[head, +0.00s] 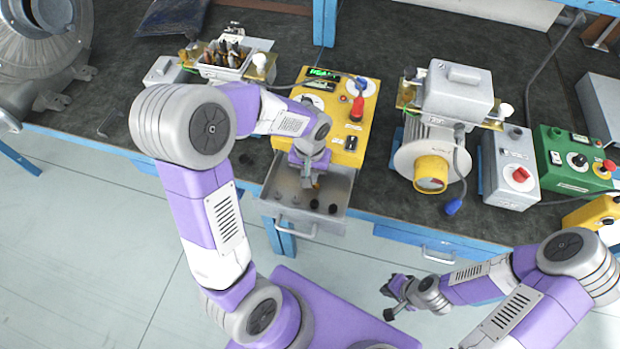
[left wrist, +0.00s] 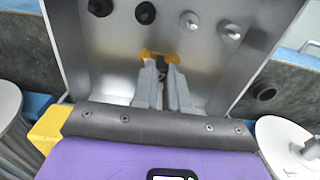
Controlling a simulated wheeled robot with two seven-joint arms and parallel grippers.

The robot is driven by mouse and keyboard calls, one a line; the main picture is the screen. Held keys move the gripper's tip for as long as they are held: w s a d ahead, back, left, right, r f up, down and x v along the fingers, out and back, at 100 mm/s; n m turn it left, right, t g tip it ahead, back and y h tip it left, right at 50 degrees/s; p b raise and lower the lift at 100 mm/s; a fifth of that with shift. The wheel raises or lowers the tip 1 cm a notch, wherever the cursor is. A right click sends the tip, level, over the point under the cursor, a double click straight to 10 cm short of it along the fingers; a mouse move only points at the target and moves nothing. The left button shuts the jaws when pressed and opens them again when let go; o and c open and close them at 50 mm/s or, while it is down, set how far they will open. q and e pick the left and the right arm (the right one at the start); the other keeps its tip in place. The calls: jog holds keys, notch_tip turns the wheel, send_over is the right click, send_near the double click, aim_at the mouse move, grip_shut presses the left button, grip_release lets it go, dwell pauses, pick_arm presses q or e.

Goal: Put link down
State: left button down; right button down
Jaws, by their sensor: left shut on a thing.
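The link (left wrist: 150,54) is a small orange-yellow piece with a dark middle, held between the fingertips of my left gripper (left wrist: 168,68) in the left wrist view. The gripper is shut on it, and its fingers partly hide it. In the head view my left gripper (head: 312,178) points down into the open metal drawer (head: 345,185) below the yellow control box (head: 368,95). I cannot tell whether the link touches the drawer floor. My right gripper (head: 388,300) hangs in front of the bench, its fingers apart and empty.
In the drawer stand dark pegs (left wrist: 146,13) and silver pegs (left wrist: 231,30), close to the link. On the bench are a blower motor (head: 425,150), a grey box with a red knob (head: 510,168) and a green box (head: 575,160).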

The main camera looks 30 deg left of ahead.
pick_arm(q)
jog(key=shift+f, duration=0.6)
jog(key=shift+f+b, duration=0.35)
jog(key=c, duration=1.1)
grip_release()
jog(key=shift+c, duration=0.2)
jog(key=shift+r, duration=0.25)
notch_tip(320, 180, up, 12)
jog(key=p, duration=0.4)
jog(key=shift+r, duration=0.15)
